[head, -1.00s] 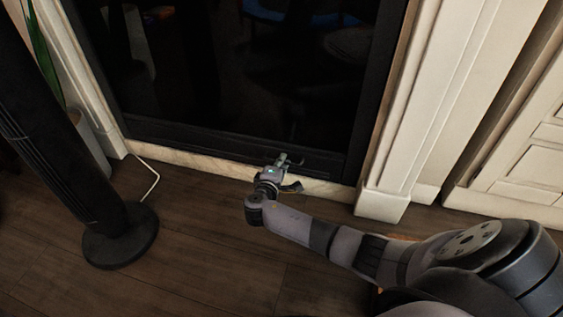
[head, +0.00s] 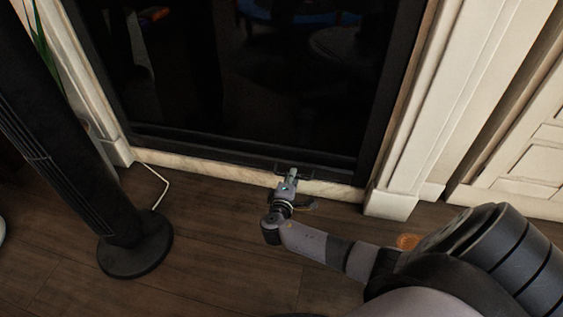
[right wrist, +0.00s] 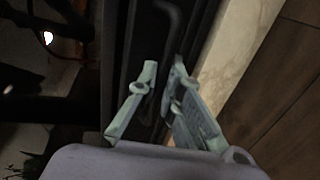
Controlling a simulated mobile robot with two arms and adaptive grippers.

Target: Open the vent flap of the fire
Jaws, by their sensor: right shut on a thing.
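The fire (head: 240,80) has a wide dark glass front in a black frame. Its low black bottom strip (head: 200,146), where the vent flap seems to be, runs along the floor end. A thin dark bent handle (head: 308,176) stands out from that strip; it also shows in the right wrist view (right wrist: 172,18). My right gripper (head: 292,174) is at this handle, its grey fingers (right wrist: 164,75) on either side of the dark bar and shut on it. The exact contact is dark and partly hidden by the fingers. I cannot tell how far the flap is open. My left gripper is out of view.
A black tower fan (head: 135,245) stands on the wooden floor at left, with a white cord (head: 160,185) near it. A pale stone ledge (head: 200,168) lies below the fire. A cream pillar (head: 395,200) stands right of it. Floor in front is clear.

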